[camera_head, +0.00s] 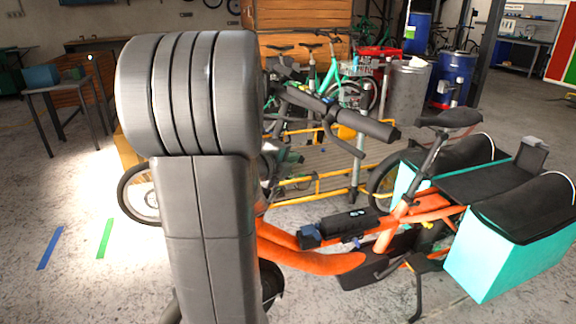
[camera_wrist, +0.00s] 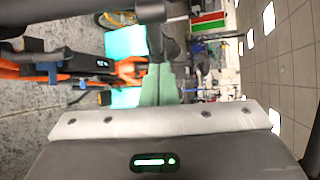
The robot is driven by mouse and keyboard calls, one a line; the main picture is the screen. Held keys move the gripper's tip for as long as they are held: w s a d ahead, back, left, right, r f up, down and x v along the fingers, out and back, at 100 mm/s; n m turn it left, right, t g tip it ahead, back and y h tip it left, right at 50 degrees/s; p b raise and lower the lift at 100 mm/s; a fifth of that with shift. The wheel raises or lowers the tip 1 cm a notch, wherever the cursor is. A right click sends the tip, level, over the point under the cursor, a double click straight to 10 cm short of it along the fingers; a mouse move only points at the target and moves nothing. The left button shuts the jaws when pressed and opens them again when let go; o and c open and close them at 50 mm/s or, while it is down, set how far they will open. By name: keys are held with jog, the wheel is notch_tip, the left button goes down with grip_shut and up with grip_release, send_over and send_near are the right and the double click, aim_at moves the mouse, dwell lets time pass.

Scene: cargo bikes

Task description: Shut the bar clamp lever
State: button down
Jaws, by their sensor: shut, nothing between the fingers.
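The bar clamp lever cannot be made out for certain in either view. The orange cargo bike (camera_head: 305,262) stands in front of me, and its black handlebar (camera_head: 335,108) reaches out to the right from behind my arm. My arm covers the front of the bike and hides my gripper in the camera_head view. In the camera_wrist view my gripper (camera_wrist: 160,68) shows pale green fingers held together, with nothing between them. The orange frame (camera_wrist: 85,70) of the bike lies to the left of the fingers there; I see no clear contact.
Teal panniers (camera_head: 488,264) and a black saddle (camera_head: 448,118) are at the bike's rear. Behind stand a yellow rail (camera_head: 325,193), a grey bin (camera_head: 408,92) and a blue barrel (camera_head: 452,78). A table (camera_head: 62,86) is at far left. Floor at left is open.

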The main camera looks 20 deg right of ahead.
jog(key=shift+p+x, duration=0.3)
jog(key=shift+x, duration=0.85)
jog(key=shift+w, duration=0.25)
